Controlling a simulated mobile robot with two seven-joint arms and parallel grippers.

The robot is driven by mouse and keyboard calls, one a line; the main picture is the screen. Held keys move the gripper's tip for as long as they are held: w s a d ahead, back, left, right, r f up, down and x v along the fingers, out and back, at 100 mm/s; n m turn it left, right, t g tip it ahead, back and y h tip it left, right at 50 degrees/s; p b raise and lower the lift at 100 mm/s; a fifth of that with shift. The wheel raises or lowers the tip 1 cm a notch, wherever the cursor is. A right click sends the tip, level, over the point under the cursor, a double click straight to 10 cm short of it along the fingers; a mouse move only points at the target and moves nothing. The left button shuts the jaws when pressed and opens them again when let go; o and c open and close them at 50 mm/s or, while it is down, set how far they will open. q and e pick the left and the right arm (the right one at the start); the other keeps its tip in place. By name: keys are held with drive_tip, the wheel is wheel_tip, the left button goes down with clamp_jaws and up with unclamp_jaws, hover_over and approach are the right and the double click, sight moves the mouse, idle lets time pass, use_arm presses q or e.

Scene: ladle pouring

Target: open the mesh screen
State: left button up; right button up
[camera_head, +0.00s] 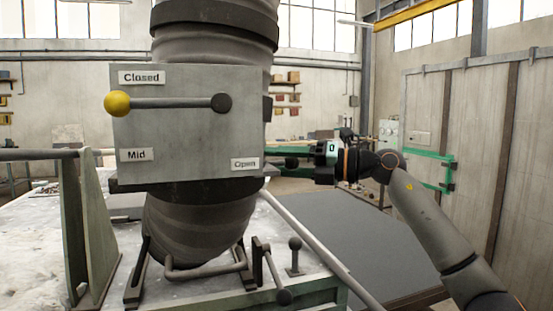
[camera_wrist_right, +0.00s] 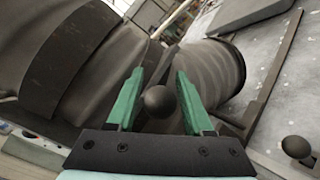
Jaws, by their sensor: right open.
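I cannot make out a mesh screen in either view. A grey panel (camera_head: 190,150) on the dark ribbed vessel (camera_head: 200,225) carries the labels Closed, Mid and Open. Its lever (camera_head: 165,103) lies level, with the yellow knob (camera_head: 117,103) at the left between Closed and Mid. My right gripper (camera_head: 280,162) is beside the panel's right edge, its fingertips partly hidden there. In the right wrist view, its open green fingers (camera_wrist_right: 159,82) stand either side of a dark ball knob (camera_wrist_right: 158,102). Contact cannot be told. My left gripper is not in view.
A short ball-topped lever (camera_head: 295,244) stands at the vessel's lower right, with another dark knob (camera_head: 284,297) near the front. A pale rail (camera_head: 320,250) runs along the worktop's right edge. A grey plate (camera_head: 350,232) lies beyond. An upright bracket (camera_head: 88,230) stands left.

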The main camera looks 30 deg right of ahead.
clamp_jaws()
idle(0.4)
idle(1.0)
